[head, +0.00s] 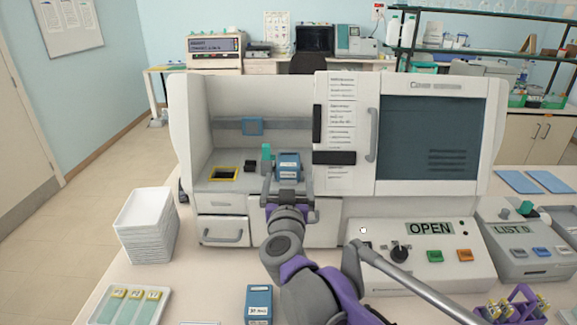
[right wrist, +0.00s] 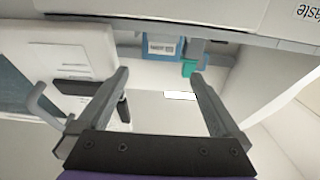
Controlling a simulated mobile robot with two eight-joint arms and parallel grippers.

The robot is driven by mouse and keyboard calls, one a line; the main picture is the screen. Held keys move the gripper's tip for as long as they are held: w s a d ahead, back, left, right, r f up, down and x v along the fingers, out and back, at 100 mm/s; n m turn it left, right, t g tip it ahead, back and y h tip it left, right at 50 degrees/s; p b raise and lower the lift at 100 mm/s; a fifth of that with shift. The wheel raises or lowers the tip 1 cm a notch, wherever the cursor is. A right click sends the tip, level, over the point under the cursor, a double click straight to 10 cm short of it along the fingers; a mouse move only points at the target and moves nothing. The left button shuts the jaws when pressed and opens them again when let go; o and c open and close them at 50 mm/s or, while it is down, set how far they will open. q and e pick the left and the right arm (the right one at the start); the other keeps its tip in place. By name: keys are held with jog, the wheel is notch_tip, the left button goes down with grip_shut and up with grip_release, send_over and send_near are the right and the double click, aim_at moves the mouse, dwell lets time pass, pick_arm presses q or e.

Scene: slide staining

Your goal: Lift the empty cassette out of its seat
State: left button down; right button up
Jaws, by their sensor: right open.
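A blue cassette (head: 288,164) with a pale label stands upright in the open left bay of the white staining machine. It also shows in the right wrist view (right wrist: 163,47), beyond the fingers. Its lower part and seat are hidden by my gripper in the head view. I cannot tell whether it is empty. My right gripper (head: 288,188) is just in front of and below the cassette. In the right wrist view the gripper (right wrist: 160,76) is open, with nothing between its fingers. My left gripper is out of view.
A teal part (head: 266,154) stands just left of the cassette; a yellow-framed slot (head: 223,173) lies farther left. Another blue cassette (head: 259,303) is on the bench. A control box (head: 430,255) reading OPEN stands right of my arm. White stacked trays (head: 147,228) stand left.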

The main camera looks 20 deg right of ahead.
aim_at(288, 168)
jog(key=x, duration=0.3)
jog(key=p+x, duration=0.1)
jog(key=x, duration=0.2)
jog(key=shift+f, duration=0.25)
jog(key=shift+s, duration=0.1)
jog(key=shift+a, duration=0.1)
jog(key=shift+c, duration=1.1)
jog(key=c, duration=1.2)
jog(key=shift+c, duration=0.5)
jog(key=shift+r, duration=0.15)
